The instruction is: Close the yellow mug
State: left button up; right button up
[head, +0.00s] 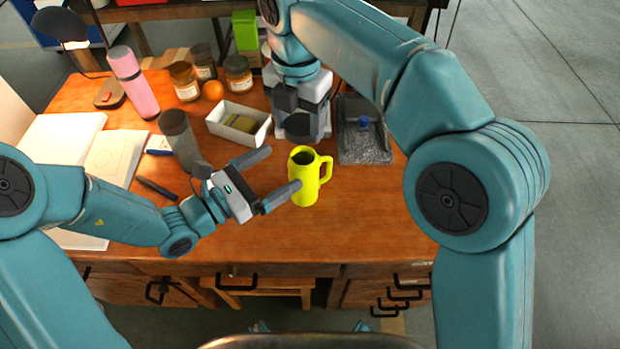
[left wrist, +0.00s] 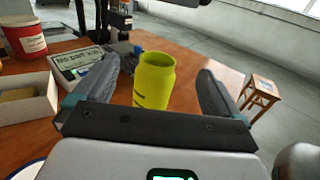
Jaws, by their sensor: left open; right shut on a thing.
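The yellow mug (head: 304,178) stands upright on the wooden table, its top open and its handle to the right in the head view. My left gripper (head: 282,171) is open beside it, with one finger reaching in front of the mug and the other behind its left side. In the left wrist view the mug (left wrist: 154,84) stands upright between the spread fingers. My right gripper (head: 299,118) is just behind and above the mug, shut on a dark round thing (head: 299,126) that looks like a lid. Its fingers are partly hidden.
A white tray (head: 218,113), a dark tumbler (head: 178,130), an orange (head: 213,90), jars (head: 238,75) and a pink bottle (head: 133,82) stand left and behind. A grey tray (head: 363,152) lies right of the right gripper. The table front (head: 330,230) is clear.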

pick_arm(q)
jog(key=f, duration=0.8)
jog(key=shift+w+d+f, duration=0.2)
jog(key=shift+w+d, duration=0.05)
jog(key=shift+d, duration=0.1)
pick_arm(e)
jog(key=shift+w+d+f, duration=0.1)
jog(key=shift+w+d, duration=0.05)
pick_arm(q)
jog(key=x, duration=0.5)
jog(key=shift+w+d+r, duration=0.15)
jog(key=shift+d, duration=0.1)
jog(key=shift+w+d, duration=0.4)
jog(key=shift+w, duration=0.05)
pick_arm(e)
jog(key=shift+w, duration=0.1)
pick_arm(q)
jog(key=shift+d, duration=0.1)
jog(key=shift+c, duration=0.4)
jog(key=c, duration=1.4)
pick_arm(e)
send_over(308, 172)
jog(key=w+a, duration=0.1)
jog(key=w, duration=0.1)
jog(key=shift+w+a+f, duration=0.1)
jog(key=shift+w+f, duration=0.05)
jog(key=shift+f, duration=2.35)
jog(key=shift+f, duration=0.9)
